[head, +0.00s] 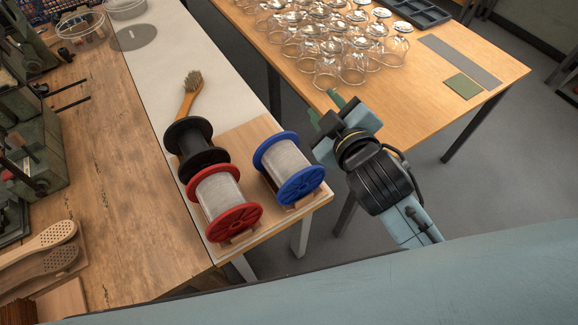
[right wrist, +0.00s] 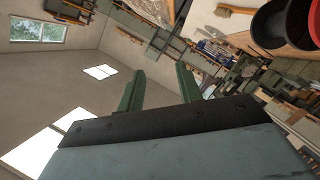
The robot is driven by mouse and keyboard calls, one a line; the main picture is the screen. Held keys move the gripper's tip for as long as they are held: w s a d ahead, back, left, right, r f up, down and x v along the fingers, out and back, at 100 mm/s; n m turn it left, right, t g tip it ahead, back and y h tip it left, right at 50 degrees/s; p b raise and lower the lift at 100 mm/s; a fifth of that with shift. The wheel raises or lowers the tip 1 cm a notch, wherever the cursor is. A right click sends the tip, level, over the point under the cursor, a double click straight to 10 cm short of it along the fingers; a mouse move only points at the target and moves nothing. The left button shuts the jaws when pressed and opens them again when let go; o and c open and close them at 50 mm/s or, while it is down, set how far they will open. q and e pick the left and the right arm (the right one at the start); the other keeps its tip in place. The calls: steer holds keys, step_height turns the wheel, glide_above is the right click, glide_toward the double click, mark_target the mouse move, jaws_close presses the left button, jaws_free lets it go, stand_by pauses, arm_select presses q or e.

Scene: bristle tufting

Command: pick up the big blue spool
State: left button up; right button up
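The big blue spool (head: 289,168) has blue flanges and a pale wound core. It lies on its side on a wooden board at the front end of the narrow bench, right of the red spool (head: 225,203). My right gripper (head: 329,103) is to the right of the blue spool and apart from it, above the gap between the bench and the table. In the right wrist view its two green fingers (right wrist: 160,88) stand apart with nothing between them. The blue spool does not show in that view. My left gripper is not in view.
A black spool (head: 196,146) stands behind the red one, with a brush (head: 190,93) beyond it. The table at right (head: 420,95) carries many clear glasses (head: 325,68) and a green pad (head: 463,86). Wooden paddles (head: 45,245) lie at left on the workbench.

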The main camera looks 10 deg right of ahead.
steer(key=w+a+r+n+t+y, duration=0.1)
steer(key=a+r+n+t+y, duration=0.2)
steer(key=a+r+n+y, duration=1)
steer(key=s+a+r+n+g+y, duration=0.35)
steer(key=a+n+g+y, duration=0.4)
steer(key=n, duration=0.75)
steer(key=n+g+h, duration=1.2)
steer(key=n+h, duration=0.8)
glide_toward(304, 171)
steer(key=f, duration=0.2)
steer(key=f+p, duration=0.1)
steer(key=shift+s+a+f+t, duration=0.1)
steer(key=shift+a+f+t, duration=0.15)
steer(key=shift+a, duration=0.1)
steer(key=shift+s+a+f+p, duration=0.15)
steer(key=shift+f+p, duration=0.1)
steer(key=shift+f, duration=0.7)
steer(key=shift+s+a+f+p, duration=0.15)
steer(key=shift+f+p, duration=0.15)
steer(key=shift+f, duration=0.65)
steer(key=shift+s+a+f+p, duration=0.1)
steer(key=shift+f+p, duration=0.15)
steer(key=shift+f, duration=0.7)
jaws_close()
